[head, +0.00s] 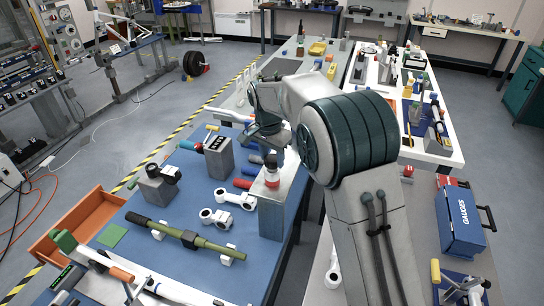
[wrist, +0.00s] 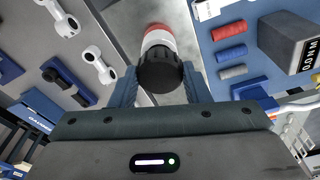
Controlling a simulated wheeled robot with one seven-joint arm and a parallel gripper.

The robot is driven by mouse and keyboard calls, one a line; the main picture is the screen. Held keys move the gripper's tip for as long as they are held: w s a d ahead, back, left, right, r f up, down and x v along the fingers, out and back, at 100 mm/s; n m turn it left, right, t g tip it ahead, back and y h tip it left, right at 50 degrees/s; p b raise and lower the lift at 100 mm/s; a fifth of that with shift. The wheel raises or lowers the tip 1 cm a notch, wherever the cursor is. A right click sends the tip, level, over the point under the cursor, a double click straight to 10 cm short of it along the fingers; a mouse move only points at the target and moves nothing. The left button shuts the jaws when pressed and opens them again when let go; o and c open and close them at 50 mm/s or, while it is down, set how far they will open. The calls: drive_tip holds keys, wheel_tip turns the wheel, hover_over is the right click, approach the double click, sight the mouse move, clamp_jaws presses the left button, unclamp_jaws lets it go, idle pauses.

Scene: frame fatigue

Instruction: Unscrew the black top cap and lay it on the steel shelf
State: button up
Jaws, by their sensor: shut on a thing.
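The black top cap (wrist: 160,72) is ribbed and sits between my two fingers in the wrist view. Beyond it show a white band and a red part (wrist: 158,32) of the same upright piece. In the head view the red part (head: 271,180) stands on a tall grey metal block (head: 271,218), with the dark cap (head: 271,161) above it. My gripper (head: 272,148) reaches down from above and is shut on the cap; it also shows in the wrist view (wrist: 160,84). Cap and body look in line. I cannot pick out the steel shelf for certain.
Red and blue rolls lie close to the metal block. My arm hides part of the right side. A blue gauges box (head: 460,220) stands at right.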

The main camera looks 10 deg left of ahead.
sight(273, 157)
drive_tip(key=shift+r+p, duration=1.2)
drive_tip(key=shift+r, duration=0.7)
drive_tip(key=shift+r, duration=0.15)
drive_tip(key=shift+r, duration=1.85)
drive_tip(key=shift+f, duration=0.1)
